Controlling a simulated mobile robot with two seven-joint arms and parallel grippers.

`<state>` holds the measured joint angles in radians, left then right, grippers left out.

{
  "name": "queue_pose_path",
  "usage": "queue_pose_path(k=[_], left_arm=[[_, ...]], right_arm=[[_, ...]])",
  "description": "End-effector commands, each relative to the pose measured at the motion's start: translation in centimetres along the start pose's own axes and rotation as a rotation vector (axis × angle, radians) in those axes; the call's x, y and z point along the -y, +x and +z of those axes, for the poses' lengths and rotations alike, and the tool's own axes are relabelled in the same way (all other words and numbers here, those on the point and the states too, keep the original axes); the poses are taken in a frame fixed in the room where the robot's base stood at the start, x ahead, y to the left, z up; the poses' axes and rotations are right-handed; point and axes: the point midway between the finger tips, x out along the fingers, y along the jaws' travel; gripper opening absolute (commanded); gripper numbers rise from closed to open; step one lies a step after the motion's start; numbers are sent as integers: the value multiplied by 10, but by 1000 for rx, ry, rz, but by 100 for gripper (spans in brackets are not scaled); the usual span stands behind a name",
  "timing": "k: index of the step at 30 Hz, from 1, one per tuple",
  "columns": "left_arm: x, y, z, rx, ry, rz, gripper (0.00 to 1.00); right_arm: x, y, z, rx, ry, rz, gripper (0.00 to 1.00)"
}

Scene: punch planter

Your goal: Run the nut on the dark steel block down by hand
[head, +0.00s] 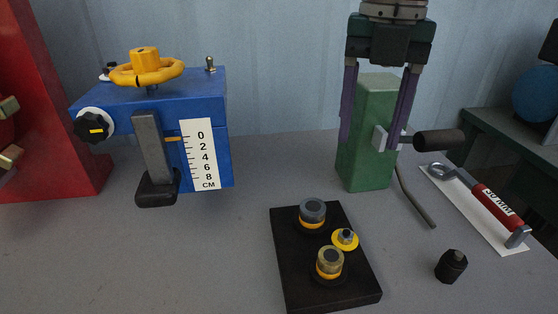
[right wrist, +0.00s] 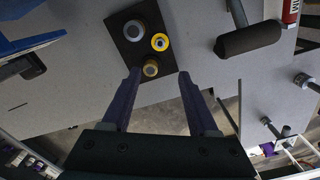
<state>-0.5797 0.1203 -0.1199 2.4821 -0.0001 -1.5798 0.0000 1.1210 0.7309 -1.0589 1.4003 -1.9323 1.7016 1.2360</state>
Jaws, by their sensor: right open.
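The dark steel block (head: 292,258) lies on the grey bench in the head view. On it stand a grey round nut-like fitting (head: 312,212), a small grey stud on a yellow disc (head: 345,240), and a brass-coloured fitting with a yellow band (head: 330,262). The block also shows in the right wrist view (right wrist: 118,32), beyond my fingertips. My right gripper (head: 374,142) is open and empty, pointing down, in front of the green post. In the right wrist view (right wrist: 158,72) the brass-coloured fitting appears between its fingertips, apart from them. My left gripper is not in view.
The green post (head: 372,100) has a black-handled lever (head: 438,140). A blue box (head: 205,95) with a yellow handwheel (head: 146,68) stands at left. A red-handled tool (head: 495,205) lies at right; a small black knob (head: 451,266) stands right of the block. Bench left of the block is clear.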

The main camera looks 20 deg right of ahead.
Motion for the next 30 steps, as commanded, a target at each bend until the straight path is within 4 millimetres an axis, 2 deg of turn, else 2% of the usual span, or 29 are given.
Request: queue_pose_path(k=[1, 3, 6, 9, 12, 17, 24, 30], left_arm=[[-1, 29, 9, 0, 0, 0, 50], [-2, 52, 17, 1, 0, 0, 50], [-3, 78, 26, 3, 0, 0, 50], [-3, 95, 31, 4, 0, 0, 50], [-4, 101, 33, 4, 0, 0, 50], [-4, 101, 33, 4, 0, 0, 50], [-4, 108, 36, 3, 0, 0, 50], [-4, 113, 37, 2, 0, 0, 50]], right_arm=[[-1, 28, 0, 0, -102, 0, 60], [-2, 49, 0, 1, -284, 1, 60], [-3, 71, 1, 1, -533, 1, 60], [-4, 84, 1, 1, -726, 1, 60], [-4, 89, 0, 1, -840, 1, 60], [-4, 100, 0, -2, -880, -1, 60], [-4, 146, 0, -5, -878, -2, 60], [-4, 176, 0, -2, -878, -1, 60]])
